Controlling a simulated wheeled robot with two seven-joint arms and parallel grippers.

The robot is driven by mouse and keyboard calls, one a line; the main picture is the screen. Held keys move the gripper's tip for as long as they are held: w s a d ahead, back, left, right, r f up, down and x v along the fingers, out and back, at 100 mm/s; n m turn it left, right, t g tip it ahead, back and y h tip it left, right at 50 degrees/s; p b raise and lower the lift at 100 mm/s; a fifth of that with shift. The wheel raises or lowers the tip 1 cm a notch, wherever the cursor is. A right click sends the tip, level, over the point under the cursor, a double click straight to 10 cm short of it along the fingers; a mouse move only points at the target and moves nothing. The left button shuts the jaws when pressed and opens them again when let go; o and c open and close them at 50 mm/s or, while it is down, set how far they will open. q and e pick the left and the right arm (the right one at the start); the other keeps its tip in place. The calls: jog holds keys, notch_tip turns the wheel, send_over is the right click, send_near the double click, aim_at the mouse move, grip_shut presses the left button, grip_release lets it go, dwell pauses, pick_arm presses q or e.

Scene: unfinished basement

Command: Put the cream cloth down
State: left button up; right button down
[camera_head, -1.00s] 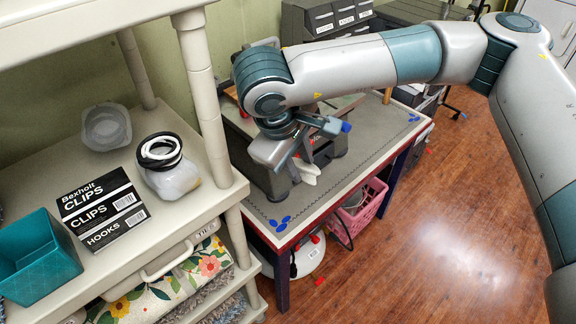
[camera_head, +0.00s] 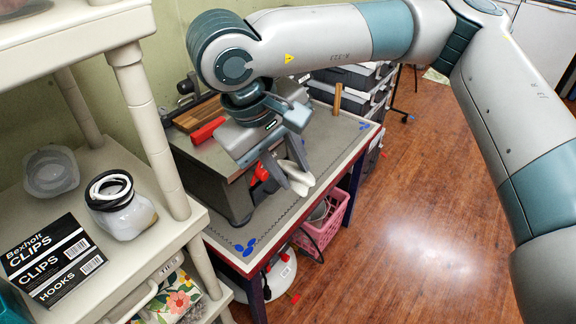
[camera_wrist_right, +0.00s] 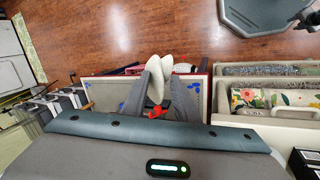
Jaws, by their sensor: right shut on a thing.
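The cream cloth (camera_head: 299,178) is a small folded piece pinched in the fingers of my right gripper (camera_head: 292,176), above the front part of the workbench. The workbench has a grey top (camera_head: 318,150) with a red edge and blue patches. In the right wrist view the cloth (camera_wrist_right: 155,80) sticks out past the fingertips, over the workbench (camera_wrist_right: 108,92). I cannot tell whether the cloth touches the bench top. My left gripper is not in view.
A grey machine with a red part (camera_head: 208,130) stands on the bench, left of my gripper. A shelf at left holds a jar (camera_head: 122,207) and a black clips box (camera_head: 52,262). A pink basket (camera_head: 325,222) sits below the bench. Grey bench top lies free to the right.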

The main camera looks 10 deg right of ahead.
jog(key=shift+a+f, duration=0.1)
jog(key=shift+f, duration=0.05)
jog(key=shift+w+a+f+n+t, duration=0.15)
jog(key=shift+w+f+n, duration=0.05)
jog(key=shift+f+n, duration=0.25)
jog(key=shift+w+a+f+n+t, duration=0.15)
jog(key=shift+w+f+n, duration=0.05)
jog(key=shift+f+n, duration=0.2)
jog(key=w+a+f+n+t+y, duration=0.2)
jog(key=w+a+f+n+y, duration=0.1)
jog(key=f+n, duration=0.7)
jog(key=shift+w+a+n+y, duration=0.45)
jog(key=shift+w+a, duration=0.35)
jog(key=shift+w, duration=0.3)
jog(key=s+d+r+m+g+h, duration=0.1)
jog(key=d+m+g+h, duration=0.1)
jog(key=d+m, duration=0.5)
jog(key=s+d+m+g+h, duration=0.2)
jog(key=d+m, duration=0.6)
jog(key=m, duration=0.2)
jog(key=shift+s+r, duration=0.15)
jog(key=shift+r, duration=0.25)
